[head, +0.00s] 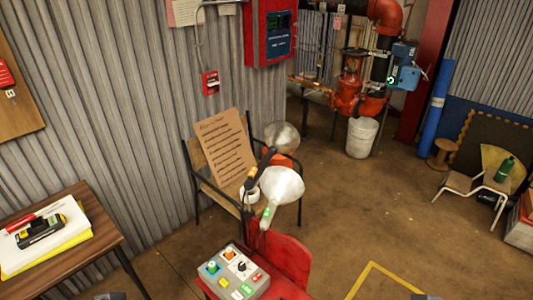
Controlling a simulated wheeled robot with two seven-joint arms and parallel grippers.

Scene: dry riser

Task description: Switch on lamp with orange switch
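Two lamps stand close together in the middle of the head view. One has a grey round shade (282,137) and a dark arm with a small orange part (251,172), which may be its orange switch. The other has a white shade (283,184) and a pale handle with a green part (267,212). I cannot tell whether either is lit. A grey control box (233,272) with coloured buttons and knobs, one of them orange, sits in front of them on a red surface. Only small grey pieces, probably of my arms, show at the bottom edge; no gripper fingers show.
A chair with a cardboard sign (222,147) stands behind the lamps. A red chair back (290,262) is beside the box. A wooden table (85,252) with papers and a tool is at left. A white bucket (361,137) stands near red pipes.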

